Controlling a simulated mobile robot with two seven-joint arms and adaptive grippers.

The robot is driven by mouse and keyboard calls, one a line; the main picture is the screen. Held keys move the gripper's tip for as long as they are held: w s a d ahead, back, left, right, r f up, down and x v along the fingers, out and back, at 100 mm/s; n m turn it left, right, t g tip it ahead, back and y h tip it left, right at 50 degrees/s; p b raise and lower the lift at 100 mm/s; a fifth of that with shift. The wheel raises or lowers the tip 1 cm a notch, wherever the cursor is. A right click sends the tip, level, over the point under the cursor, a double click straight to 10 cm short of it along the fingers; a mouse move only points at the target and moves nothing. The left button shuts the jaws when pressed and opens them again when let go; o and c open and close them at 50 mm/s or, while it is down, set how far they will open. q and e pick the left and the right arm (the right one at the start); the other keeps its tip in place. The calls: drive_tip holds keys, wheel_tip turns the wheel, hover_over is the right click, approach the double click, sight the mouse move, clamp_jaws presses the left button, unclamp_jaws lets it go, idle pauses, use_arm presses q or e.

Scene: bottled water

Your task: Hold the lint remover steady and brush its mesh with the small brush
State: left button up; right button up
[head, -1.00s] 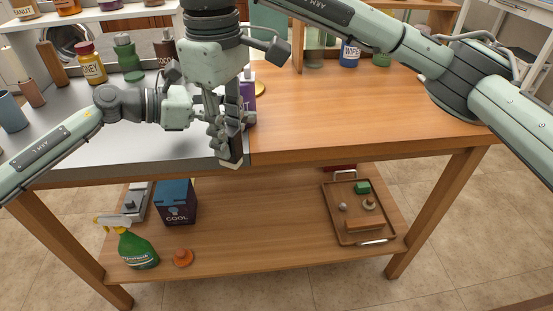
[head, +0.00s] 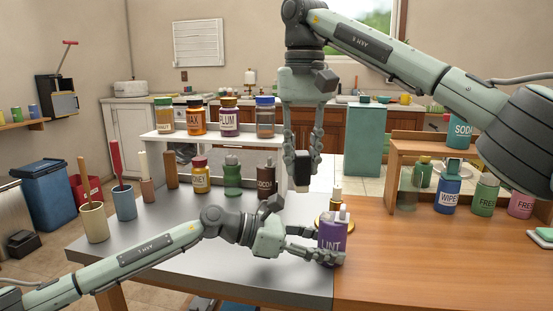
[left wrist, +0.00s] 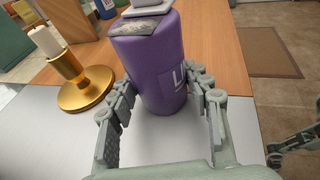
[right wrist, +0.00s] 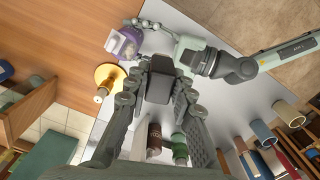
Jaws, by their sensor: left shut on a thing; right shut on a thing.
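The lint remover (head: 332,236) is a purple upright cylinder lettered LINT, standing at the seam of the grey and wooden tabletops. My left gripper (head: 318,254) is shut around its body, low down. The left wrist view shows the purple body (left wrist: 150,65) between the fingers, with a dark grey patch on its top. The brush is above and apart from the lint remover. In the right wrist view the dark block (right wrist: 161,80) hides its own bristles.
A gold candle holder (left wrist: 86,88) with a candle stands close beside the lint remover. A cocoa bottle (head: 266,178), a green bottle (head: 232,176) and a honey jar (head: 201,178) stand to the left. The wooden tabletop (head: 430,255) at right is largely clear.

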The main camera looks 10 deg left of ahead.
drive_tip(key=shift+w+d+f+m, duration=0.45)
drive_tip(key=shift+d+f+m, duration=0.1)
drive_tip(key=shift+d+f, duration=0.25)
drive_tip(key=shift+w+d+f+m, duration=0.45)
drive_tip(key=shift+d+f+m, duration=0.2)
drive_tip(key=shift+d, duration=0.2)
drive_tip(key=shift+w+d+f+m, duration=0.45)
drive_tip(key=shift+d+f+m, duration=0.05)
drive_tip(key=shift+d+f, duration=0.35)
drive_tip(key=shift+f, duration=1)
drive_tip(key=shift+w, duration=0.6)
drive_tip(key=shift+s, duration=1.3)
drive_tip(key=shift+w+d+f, duration=0.1)
drive_tip(key=shift+w, duration=1.15)
drive_tip(key=shift+s, duration=1.3)
drive_tip(key=shift+r, duration=0.2)
